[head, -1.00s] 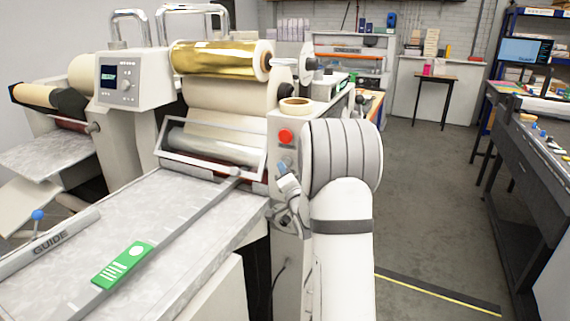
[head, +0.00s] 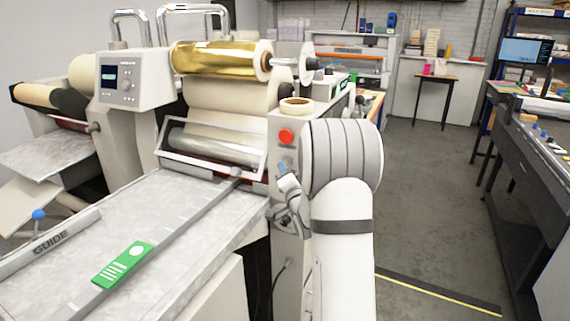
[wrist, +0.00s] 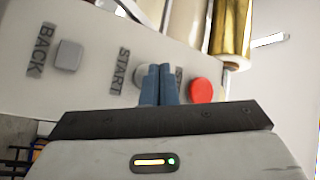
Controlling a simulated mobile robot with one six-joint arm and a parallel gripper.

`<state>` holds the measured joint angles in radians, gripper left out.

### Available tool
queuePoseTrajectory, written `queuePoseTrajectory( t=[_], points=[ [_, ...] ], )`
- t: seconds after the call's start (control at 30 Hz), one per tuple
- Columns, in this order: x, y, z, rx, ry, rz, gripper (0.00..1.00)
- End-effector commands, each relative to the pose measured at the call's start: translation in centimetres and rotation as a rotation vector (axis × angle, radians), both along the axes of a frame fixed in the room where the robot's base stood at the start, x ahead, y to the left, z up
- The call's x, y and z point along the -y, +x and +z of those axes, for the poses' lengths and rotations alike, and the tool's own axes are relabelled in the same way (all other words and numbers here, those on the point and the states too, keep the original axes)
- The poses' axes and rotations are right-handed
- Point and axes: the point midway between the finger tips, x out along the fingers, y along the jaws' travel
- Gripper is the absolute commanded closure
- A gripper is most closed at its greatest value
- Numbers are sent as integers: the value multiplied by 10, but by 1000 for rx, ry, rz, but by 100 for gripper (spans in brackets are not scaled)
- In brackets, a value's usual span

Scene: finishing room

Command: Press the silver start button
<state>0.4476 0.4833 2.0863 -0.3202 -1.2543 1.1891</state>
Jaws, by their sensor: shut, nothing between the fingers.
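The silver start button (wrist: 141,74) is in the wrist view, beside the printed word START. It is a round button on the light machine panel (wrist: 95,85), and my fingertips hide much of it. My gripper (wrist: 159,69) has its two blue fingers shut together with nothing between them. The fingertips overlap the right side of the button in this view; whether they touch it I cannot tell. In the head view my gripper (head: 282,168) is at the panel on the machine's right side, just below the red button (head: 286,137).
In the wrist view the red button (wrist: 201,91) is close to the right of my fingers. A grey square button (wrist: 68,55) marked BACK is to the left. A gold foil roll (head: 215,60) is above the machine bed. Open floor (head: 430,190) lies to the right.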

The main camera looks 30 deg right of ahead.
Motion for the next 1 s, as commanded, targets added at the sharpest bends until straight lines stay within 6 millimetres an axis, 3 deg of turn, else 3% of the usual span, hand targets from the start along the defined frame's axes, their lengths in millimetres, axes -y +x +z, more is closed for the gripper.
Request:
queuePoseTrajectory(
  t=[1.0],
  points=[
    [7, 6, 0, 0, 0, 0, 100]
  ],
)
